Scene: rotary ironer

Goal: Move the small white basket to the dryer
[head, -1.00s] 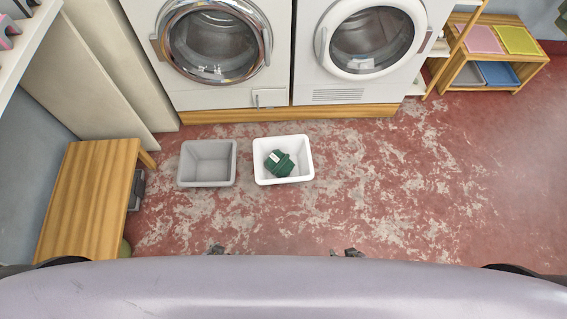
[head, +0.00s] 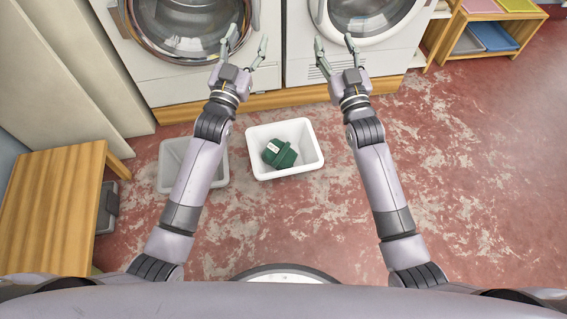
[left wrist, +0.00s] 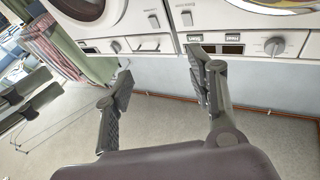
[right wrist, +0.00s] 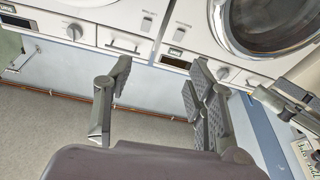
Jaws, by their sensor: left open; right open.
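The small white basket (head: 311,160) stands on the floor in the middle of the head view, with a folded dark green cloth (head: 279,154) bearing a white tag inside. My left gripper (head: 247,40) is open and empty, in front of the left machine and beyond the basket. My right gripper (head: 335,42) is open and empty, in front of the right machine. Neither touches the basket. Two white front-loaders stand at the back: one with a chrome door ring (head: 128,32), one with a white door ring (head: 366,38). Which is the dryer I cannot tell for certain.
A grey basket (head: 168,182), partly hidden by my left arm, stands left of the white one. A wooden bench (head: 50,205) is at the left. A wooden shelf with coloured trays (head: 490,37) stands at the back right. The red floor on the right is clear.

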